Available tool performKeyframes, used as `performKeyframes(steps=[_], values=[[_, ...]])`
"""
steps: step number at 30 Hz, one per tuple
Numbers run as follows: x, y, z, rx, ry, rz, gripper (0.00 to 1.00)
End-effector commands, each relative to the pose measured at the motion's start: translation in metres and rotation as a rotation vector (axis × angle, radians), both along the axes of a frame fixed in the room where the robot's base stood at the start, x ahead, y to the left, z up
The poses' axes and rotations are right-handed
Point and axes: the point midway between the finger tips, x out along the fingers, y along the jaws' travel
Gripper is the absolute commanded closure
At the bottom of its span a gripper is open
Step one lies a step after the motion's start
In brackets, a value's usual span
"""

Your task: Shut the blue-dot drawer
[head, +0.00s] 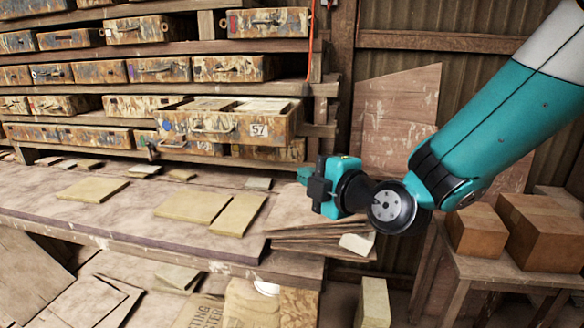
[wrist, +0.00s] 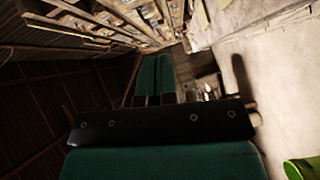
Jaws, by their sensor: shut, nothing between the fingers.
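The blue-dot drawer (head: 233,131) stands pulled out from the shelf rack in the head view. Its worn front carries a blue dot at the left, a metal handle in the middle and a "57" label at the right. Its open top shows pale contents. My gripper (head: 303,175) is to the right of the drawer front and lower, above the bench's right end, apart from the drawer. Its teal fingers point left and are shut with nothing between them. In the wrist view the gripper's fingers (wrist: 157,76) lie side by side. I cannot pick out the drawer there.
The rack holds several other worn drawers (head: 160,70). The bench (head: 150,212) below carries flat tan tiles (head: 194,199) and a stack of thin boards (head: 310,238) under my gripper. Wooden blocks (head: 540,232) sit on a side table at right. A red-orange cord hangs at the rack's right post.

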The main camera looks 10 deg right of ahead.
Motion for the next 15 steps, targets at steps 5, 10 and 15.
performKeyframes(steps=[5, 10, 15], values=[[0.015, -0.011, -0.005, -0.096, -0.158, -0.069, 1.0], [0.029, -0.007, 0.0, -0.109, -0.175, -0.077, 1.0], [0.056, 0.006, 0.004, -0.108, -0.172, -0.076, 1.0]])
